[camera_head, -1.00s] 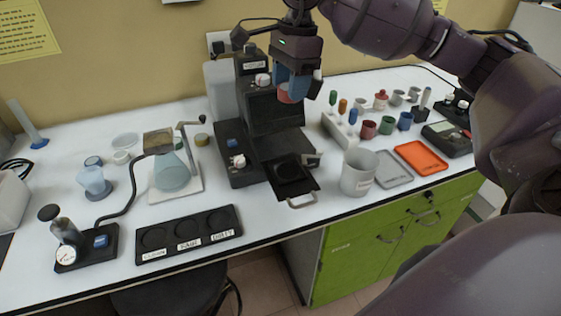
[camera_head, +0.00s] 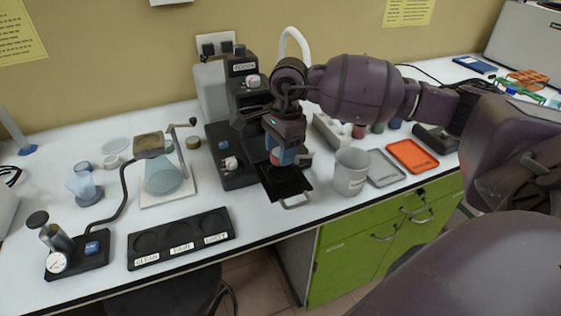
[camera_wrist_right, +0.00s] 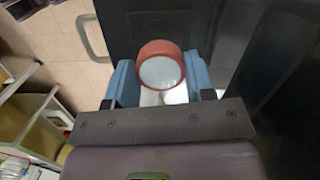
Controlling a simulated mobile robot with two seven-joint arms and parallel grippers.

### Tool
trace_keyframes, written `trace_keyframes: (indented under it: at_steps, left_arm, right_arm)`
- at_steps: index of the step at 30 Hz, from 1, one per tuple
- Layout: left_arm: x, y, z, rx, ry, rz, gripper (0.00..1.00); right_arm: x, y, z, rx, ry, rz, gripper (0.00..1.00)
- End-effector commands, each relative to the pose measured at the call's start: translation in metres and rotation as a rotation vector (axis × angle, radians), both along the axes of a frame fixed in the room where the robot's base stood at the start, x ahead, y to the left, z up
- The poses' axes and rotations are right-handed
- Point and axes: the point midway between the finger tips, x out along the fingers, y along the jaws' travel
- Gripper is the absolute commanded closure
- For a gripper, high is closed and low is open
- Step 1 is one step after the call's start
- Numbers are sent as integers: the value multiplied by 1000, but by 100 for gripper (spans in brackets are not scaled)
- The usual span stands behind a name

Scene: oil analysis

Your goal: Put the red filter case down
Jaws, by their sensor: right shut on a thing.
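My right gripper (camera_head: 281,156) is shut on the red filter case (camera_head: 276,156), which is mostly hidden by the fingers in the head view. In the right wrist view, the round red case (camera_wrist_right: 161,64) with a pale disc inside sits between the two blue fingertips of the gripper (camera_wrist_right: 160,80). Below it is the black pulled-out tray (camera_head: 297,184) of the dark machine (camera_head: 232,139). The tray (camera_wrist_right: 125,37) and its handle also show in the wrist view. I cannot tell whether the case touches the tray. My left gripper is not in view.
A grey cup (camera_head: 350,172) stands close to the right of the tray. A grey tray (camera_head: 385,168) and an orange tray (camera_head: 412,155) lie further right. A black three-place holder (camera_head: 180,238) lies at the front left. Bare white counter (camera_head: 245,207) separates it from the machine.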

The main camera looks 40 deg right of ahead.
Motion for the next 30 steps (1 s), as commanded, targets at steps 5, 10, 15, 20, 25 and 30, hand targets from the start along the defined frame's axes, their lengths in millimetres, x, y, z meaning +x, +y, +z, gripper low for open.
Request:
trace_keyframes:
  at_steps: [5, 10, 15, 20, 25, 30]
  left_arm:
    - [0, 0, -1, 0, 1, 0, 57]
    - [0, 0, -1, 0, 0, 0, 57]
    - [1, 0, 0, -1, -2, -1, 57]
    - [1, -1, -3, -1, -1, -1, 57]
    - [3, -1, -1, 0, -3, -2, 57]
    - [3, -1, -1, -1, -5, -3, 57]
  right_arm:
    - [-1, 0, -24, 1, 4, -1, 74]
    - [-1, 0, -40, 0, 3, -1, 74]
    - [0, 0, -39, -1, 1, 0, 74]
    - [0, 0, -42, -1, 2, -1, 74]
    - [0, 0, -42, -1, 1, -1, 33]
    - [0, 0, -42, -1, 1, -1, 26]
